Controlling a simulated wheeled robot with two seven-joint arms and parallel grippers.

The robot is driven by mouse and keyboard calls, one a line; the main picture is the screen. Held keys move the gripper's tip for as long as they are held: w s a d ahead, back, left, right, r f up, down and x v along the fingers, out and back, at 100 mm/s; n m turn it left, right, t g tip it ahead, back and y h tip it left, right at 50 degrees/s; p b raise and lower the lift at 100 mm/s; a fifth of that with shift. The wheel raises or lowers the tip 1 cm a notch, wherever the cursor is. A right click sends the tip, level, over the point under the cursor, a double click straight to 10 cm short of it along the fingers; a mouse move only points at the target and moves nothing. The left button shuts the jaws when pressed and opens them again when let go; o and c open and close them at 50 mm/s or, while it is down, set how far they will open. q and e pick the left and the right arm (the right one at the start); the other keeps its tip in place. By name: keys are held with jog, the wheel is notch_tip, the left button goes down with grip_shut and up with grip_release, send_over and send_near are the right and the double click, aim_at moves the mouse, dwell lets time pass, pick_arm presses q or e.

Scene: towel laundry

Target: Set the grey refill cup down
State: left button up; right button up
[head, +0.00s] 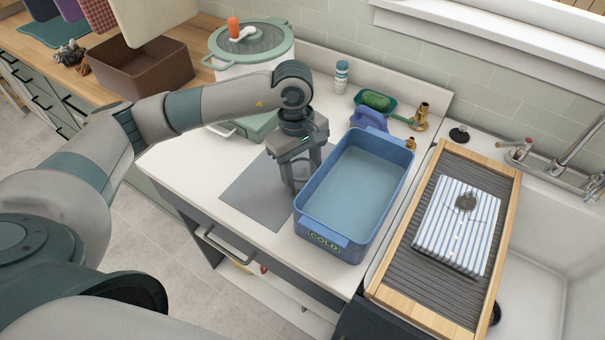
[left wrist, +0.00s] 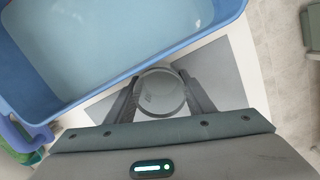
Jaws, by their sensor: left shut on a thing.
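The grey refill cup (left wrist: 160,92) is round and sits between the two fingers of my left gripper (head: 301,182), which is shut on it. In the head view the fingers mostly hide the cup. The gripper points down over the right part of a flat grey mat (head: 252,198) on the white counter, close to the left wall of the blue basin. The mat also shows behind the cup in the left wrist view (left wrist: 218,75). I cannot tell whether the cup touches the mat. My right gripper is not in view.
The blue basin (head: 312,222) marked COLD holds water. A wooden-framed drainboard (head: 411,308) with a striped towel (head: 440,228) lies beside the sink. A green-lidded white pot (head: 262,62) and a brown bin (head: 150,75) stand behind. The mat's left part is clear.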

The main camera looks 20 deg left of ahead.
pick_arm(q)
jog(key=shift+f, duration=0.1)
jog(key=shift+f, duration=0.1)
jog(key=o, duration=1)
jog(key=shift+r, duration=0.2)
